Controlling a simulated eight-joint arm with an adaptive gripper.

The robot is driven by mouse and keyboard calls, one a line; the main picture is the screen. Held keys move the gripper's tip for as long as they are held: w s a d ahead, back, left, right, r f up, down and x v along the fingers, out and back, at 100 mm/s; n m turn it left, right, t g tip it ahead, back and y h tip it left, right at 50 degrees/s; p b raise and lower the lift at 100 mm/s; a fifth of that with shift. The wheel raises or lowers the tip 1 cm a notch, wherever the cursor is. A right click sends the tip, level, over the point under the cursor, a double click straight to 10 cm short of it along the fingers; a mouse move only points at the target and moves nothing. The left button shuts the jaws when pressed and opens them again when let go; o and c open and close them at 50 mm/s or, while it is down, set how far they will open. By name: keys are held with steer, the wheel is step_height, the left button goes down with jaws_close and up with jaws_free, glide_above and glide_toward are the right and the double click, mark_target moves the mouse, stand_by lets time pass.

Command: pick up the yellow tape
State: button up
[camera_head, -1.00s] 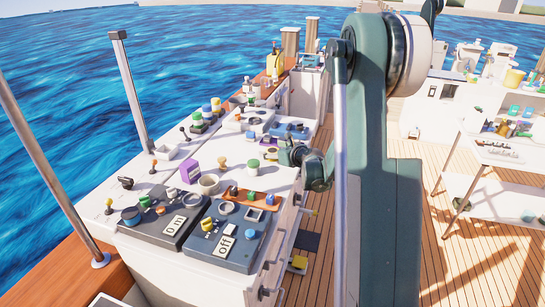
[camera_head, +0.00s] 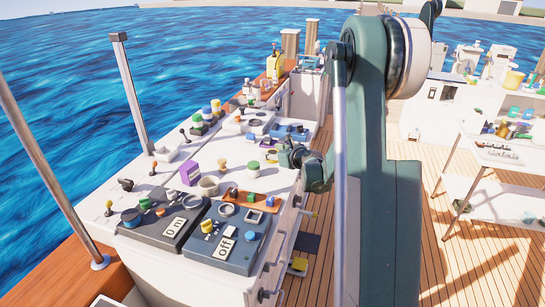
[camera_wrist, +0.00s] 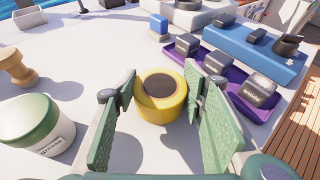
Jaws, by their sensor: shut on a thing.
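The yellow tape (camera_wrist: 174,107) is a short roll with a dark centre, upright on the white console top in the wrist view. My gripper (camera_wrist: 160,88) has its two green pads on either side of the roll, shut on it. The tape seems to be at or just above the surface; I cannot tell which. In the head view the tape (camera_head: 271,156) is a small yellow patch, partly hidden beside my gripper (camera_head: 284,155).
A white tub with a green lid (camera_wrist: 37,130) and a wooden peg (camera_wrist: 18,68) stand left. The console edge drops to wooden deck (camera_wrist: 288,125) at right.

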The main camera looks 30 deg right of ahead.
mark_target(272, 152)
steer(key=shift+r+p, duration=1.25)
steer(key=shift+r, duration=3.75)
